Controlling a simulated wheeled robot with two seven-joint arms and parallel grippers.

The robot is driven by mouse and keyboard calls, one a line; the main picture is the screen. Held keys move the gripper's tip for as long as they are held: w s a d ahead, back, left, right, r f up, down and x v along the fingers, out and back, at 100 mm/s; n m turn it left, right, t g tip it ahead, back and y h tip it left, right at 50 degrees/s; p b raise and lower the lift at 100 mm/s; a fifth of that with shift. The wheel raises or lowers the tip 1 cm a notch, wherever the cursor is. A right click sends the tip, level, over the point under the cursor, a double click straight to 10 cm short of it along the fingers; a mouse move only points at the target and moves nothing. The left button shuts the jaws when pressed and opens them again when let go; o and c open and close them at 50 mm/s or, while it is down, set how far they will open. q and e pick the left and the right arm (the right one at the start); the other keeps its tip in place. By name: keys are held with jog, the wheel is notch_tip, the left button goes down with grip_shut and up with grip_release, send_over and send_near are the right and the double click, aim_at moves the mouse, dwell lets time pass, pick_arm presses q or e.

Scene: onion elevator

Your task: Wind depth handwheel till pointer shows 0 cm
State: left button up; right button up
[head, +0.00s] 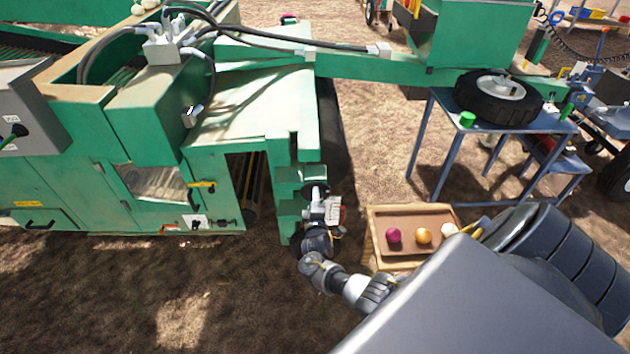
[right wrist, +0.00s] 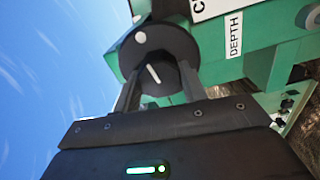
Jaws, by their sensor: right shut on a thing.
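The depth handwheel (right wrist: 158,45) is a black disc with a white dot and a white line, on the green machine beside a white "DEPTH" label (right wrist: 234,35). My right gripper (right wrist: 158,72) is shut on the handwheel, one finger at each side of it. In the head view my right gripper (head: 317,192) is at the machine's right end, where the wheel is mostly hidden. I cannot make out the pointer or its cm scale in either view. My left gripper is not in view.
The green machine (head: 120,190) fills the left side. A shallow wooden crate (head: 376,215) with a purple, an orange and a white onion stands just right of my right arm. A blue table (head: 437,98) with a tyre (head: 497,95) and a green cup (head: 467,118) is farther right.

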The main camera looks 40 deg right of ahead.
dwell(0.5)
jog(key=o, duration=1)
jog(key=shift+a, duration=0.15)
